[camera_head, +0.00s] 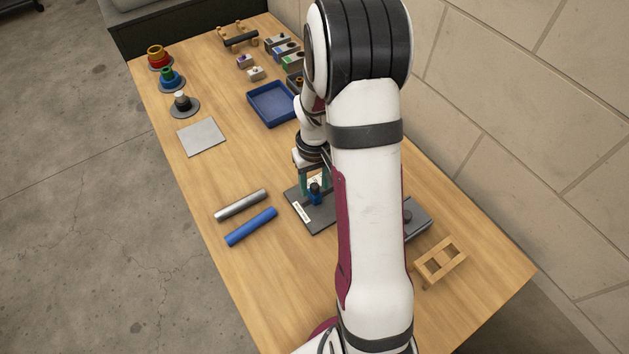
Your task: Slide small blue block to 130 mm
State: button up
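The small blue block (316,199) has a dark top and sits on a dark grey plate (323,222) with a white label strip (301,212) along its left side. The strip's markings are too small to read. My gripper (315,187) points down over the plate, close to the block. Its two greenish fingers show apart, with a gap between them wider than the block. Whether either finger touches the block cannot be told. My arm hides the right part of the plate.
A silver tube (241,205) and a blue tube (251,227) lie left of the plate. A grey fixture (416,222) and a wooden rack (440,261) stand right of my arm. A blue tray (271,104) and small blocks lie farther back.

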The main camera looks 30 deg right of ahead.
grip_shut()
dwell(1.2)
